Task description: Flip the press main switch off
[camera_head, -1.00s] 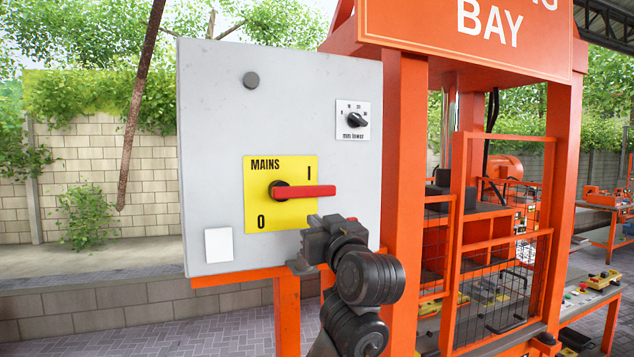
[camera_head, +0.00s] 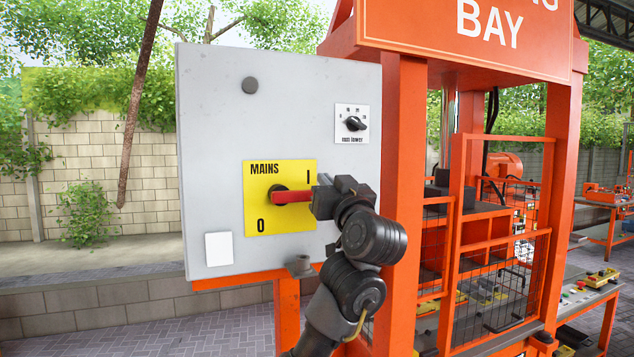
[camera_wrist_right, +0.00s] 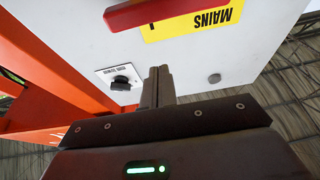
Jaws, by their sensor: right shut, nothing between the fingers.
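The mains switch is a red handle (camera_head: 293,196) on a yellow plate (camera_head: 262,222) marked I at upper right and 0 at lower left. The handle lies about level, its outer end pointing right. My right gripper (camera_head: 326,200) is shut and empty, in front of the handle's outer end and hiding it in the head view. In the right wrist view, which shows the panel upside down, my shut fingers (camera_wrist_right: 158,75) point at the panel, with the dark red handle (camera_wrist_right: 155,12) beyond them at the top. A gap shows between them there. Contact cannot be told. My left gripper is out of view.
The grey panel (camera_head: 215,130) carries a small black rotary knob (camera_head: 354,123), also in the right wrist view (camera_wrist_right: 122,83). An orange press frame post (camera_head: 402,150) stands right beside the panel. A small grey fitting (camera_head: 299,266) sits at its lower edge.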

